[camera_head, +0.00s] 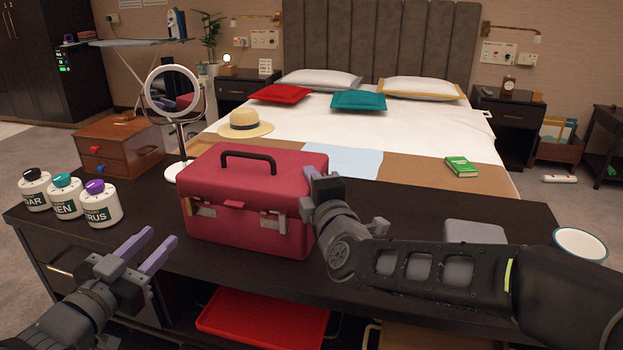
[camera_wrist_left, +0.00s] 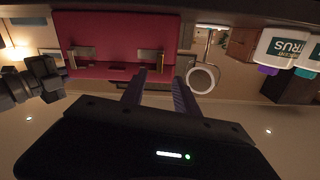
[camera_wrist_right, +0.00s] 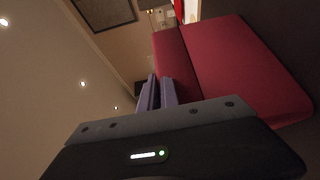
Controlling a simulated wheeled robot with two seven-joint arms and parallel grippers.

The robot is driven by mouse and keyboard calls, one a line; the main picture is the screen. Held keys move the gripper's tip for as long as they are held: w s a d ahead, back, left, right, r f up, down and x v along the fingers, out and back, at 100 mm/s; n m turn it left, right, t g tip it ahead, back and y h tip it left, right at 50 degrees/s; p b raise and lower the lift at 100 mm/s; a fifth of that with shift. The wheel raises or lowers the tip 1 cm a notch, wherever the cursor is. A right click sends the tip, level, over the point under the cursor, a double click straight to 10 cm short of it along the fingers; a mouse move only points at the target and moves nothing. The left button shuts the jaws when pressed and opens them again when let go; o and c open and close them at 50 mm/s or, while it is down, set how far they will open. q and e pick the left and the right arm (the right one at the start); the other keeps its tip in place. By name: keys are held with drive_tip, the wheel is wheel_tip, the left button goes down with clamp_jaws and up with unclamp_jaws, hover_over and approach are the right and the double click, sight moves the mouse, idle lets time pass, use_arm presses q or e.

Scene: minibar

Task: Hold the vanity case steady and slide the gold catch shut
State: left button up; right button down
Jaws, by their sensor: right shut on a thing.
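The red vanity case (camera_head: 240,182) stands upright on the dark table, lid down, black handle on top. It fills the upper left of the left wrist view (camera_wrist_left: 115,30) and the right of the right wrist view (camera_wrist_right: 240,65).
Several labelled jars (camera_head: 67,195), a wooden drawer box (camera_head: 120,146) and a round mirror (camera_head: 172,92) are left of the case. A grey box (camera_head: 474,232) and a white bowl (camera_head: 580,245) are at the right. A red tray (camera_head: 262,322) lies below the tabletop.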

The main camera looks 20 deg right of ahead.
use_arm(q)
drive_tip(key=c, duration=0.4)
drive_tip(key=shift+w+a+f, duration=0.1)
drive_tip(key=shift+a+f, duration=0.15)
drive_tip(key=shift+f, duration=0.05)
drive_tip(key=shift+c, duration=1)
drive_tip(key=shift+n+y, duration=0.3)
drive_tip(key=shift+y, duration=0.2)
drive_tip(key=a, duration=0.1)
drive_tip(key=w+a+f, duration=0.1)
drive_tip(key=w+a, duration=0.1)
drive_tip(key=shift+w+a+f, duration=0.15)
drive_tip(key=shift+a+f, duration=0.05)
drive_tip(key=shift+f, duration=0.2)
clamp_jaws()
drive_tip(key=shift+w+a+r+n+g+h, duration=0.4)
drive_tip(key=shift+a+n+h, duration=0.35)
drive_tip(key=shift+n, duration=2)
drive_tip(key=shift+w+a+r+n+g+h, duration=0.4)
drive_tip(key=shift+a+n+h, duration=0.3)
drive_tip(key=shift+n, duration=2.1)
drive_tip(key=shift+w+a+r+n+g+h, duration=0.25)
drive_tip(key=shift+a+n+g+h, duration=0.35)
drive_tip(key=shift+n, duration=2.15)
